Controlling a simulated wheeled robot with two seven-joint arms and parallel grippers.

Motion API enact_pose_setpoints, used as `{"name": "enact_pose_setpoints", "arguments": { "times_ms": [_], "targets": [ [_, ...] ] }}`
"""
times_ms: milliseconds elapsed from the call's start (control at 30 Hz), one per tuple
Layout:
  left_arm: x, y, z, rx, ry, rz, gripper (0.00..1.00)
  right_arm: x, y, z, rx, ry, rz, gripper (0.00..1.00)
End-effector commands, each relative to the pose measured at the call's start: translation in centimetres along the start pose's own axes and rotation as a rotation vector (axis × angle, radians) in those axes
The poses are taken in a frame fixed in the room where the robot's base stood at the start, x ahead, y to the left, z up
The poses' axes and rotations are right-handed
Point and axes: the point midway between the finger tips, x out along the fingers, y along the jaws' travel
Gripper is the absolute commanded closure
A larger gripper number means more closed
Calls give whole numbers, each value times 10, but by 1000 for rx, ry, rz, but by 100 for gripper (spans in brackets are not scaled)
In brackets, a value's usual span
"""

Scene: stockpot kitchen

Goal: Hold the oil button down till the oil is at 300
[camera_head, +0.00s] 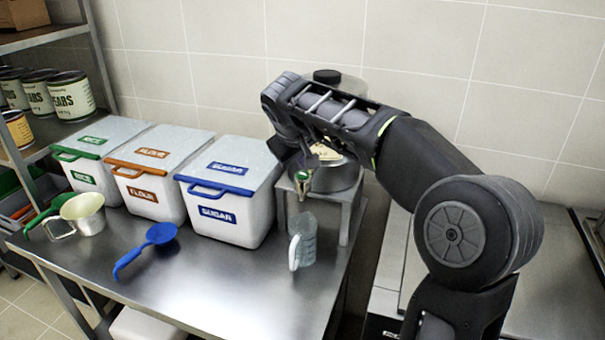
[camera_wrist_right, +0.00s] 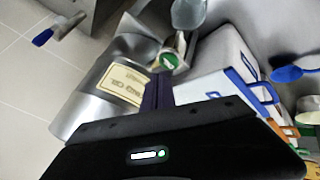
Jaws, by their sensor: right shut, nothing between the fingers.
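The steel oil urn (camera_head: 338,178) stands on a small raised stand (camera_head: 345,215); its cream label ending in "OIL" shows in the right wrist view (camera_wrist_right: 122,84). Its tap carries a round green button (camera_head: 302,176), also seen in the right wrist view (camera_wrist_right: 170,61). A clear measuring jug (camera_head: 303,238) stands below the spout; its top shows in the right wrist view (camera_wrist_right: 188,12). I cannot read its level or markings. My right gripper (camera_wrist_right: 158,80) is shut and empty, fingertips close to the button; I cannot tell whether they touch. My left gripper is not in view.
Rice (camera_head: 100,152), flour (camera_head: 157,170) and sugar (camera_head: 232,190) bins line the steel table (camera_head: 215,290). Cans (camera_head: 70,95) stand on the left shelf. The table's front middle is clear.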

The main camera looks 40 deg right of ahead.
Motion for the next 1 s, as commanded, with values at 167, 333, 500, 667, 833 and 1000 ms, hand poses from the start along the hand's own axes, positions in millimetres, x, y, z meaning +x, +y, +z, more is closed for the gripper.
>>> {"name": "enact_pose_setpoints", "arguments": {
  "times_ms": [167, 333, 500, 667, 833, 1000],
  "targets": [
    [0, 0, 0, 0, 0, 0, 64, 0, 0, 0, 0, 0, 0, 100],
    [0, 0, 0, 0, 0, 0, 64, 0, 0, 0, 0, 0, 0, 100],
    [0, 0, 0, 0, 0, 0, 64, 0, 0, 0, 0, 0, 0, 100],
    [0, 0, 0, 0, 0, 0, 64, 0, 0, 0, 0, 0, 0, 100],
    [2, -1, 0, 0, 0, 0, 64, 2, -1, 1, 0, 0, 0, 100],
    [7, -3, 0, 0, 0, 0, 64, 7, -4, 4, 0, 0, 0, 100]
  ]
}}
